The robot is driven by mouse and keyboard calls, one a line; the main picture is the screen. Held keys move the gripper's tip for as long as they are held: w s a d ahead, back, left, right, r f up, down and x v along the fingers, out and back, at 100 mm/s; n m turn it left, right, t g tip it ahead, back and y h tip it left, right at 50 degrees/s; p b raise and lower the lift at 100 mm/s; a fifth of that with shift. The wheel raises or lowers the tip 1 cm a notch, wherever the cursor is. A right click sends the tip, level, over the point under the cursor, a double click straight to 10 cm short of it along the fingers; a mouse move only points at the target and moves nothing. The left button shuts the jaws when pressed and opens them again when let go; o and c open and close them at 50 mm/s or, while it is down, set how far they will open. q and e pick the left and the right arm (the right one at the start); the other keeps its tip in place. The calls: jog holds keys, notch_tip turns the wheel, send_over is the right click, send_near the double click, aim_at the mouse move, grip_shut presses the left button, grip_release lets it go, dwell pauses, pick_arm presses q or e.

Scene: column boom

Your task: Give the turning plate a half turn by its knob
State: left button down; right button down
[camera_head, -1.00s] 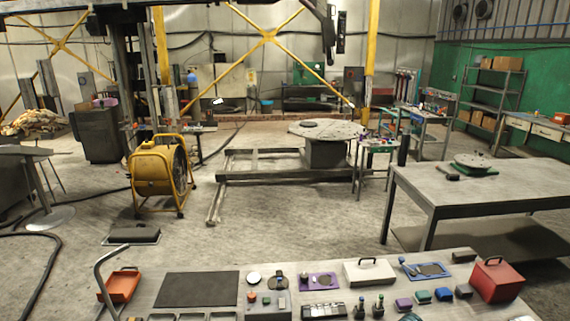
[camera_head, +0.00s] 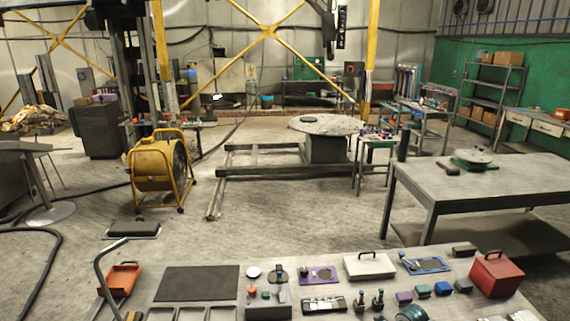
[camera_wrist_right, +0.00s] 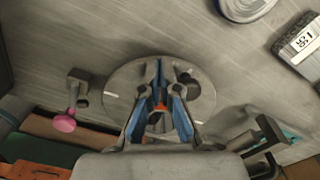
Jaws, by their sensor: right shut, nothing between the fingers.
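In the right wrist view a round grey plate (camera_wrist_right: 117,88) with a pale tick near its left edge lies on a brushed grey surface. It looks like the turning plate. My right gripper (camera_wrist_right: 160,68) is in front of it, its blue-sided fingers together and empty. A small dark knob-like piece (camera_wrist_right: 186,78) shows on the plate just right of the fingertips. I cannot tell whether the fingers touch it. The fingers hide the plate's middle. I cannot tell for certain where this plate is in the head view. Neither gripper shows in the head view.
In the wrist view a pink-tipped lever (camera_wrist_right: 66,121) is left of the plate and a labelled box (camera_wrist_right: 300,42) upper right. In the head view the near bench holds a dark mat (camera_head: 197,283), a red box (camera_head: 496,277) and several small devices. A side table (camera_head: 430,181) stands right.

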jog(key=shift+s+a, duration=0.2)
jog(key=shift+a, duration=0.2)
notch_tip(320, 180, up, 9)
jog(key=p, duration=0.6)
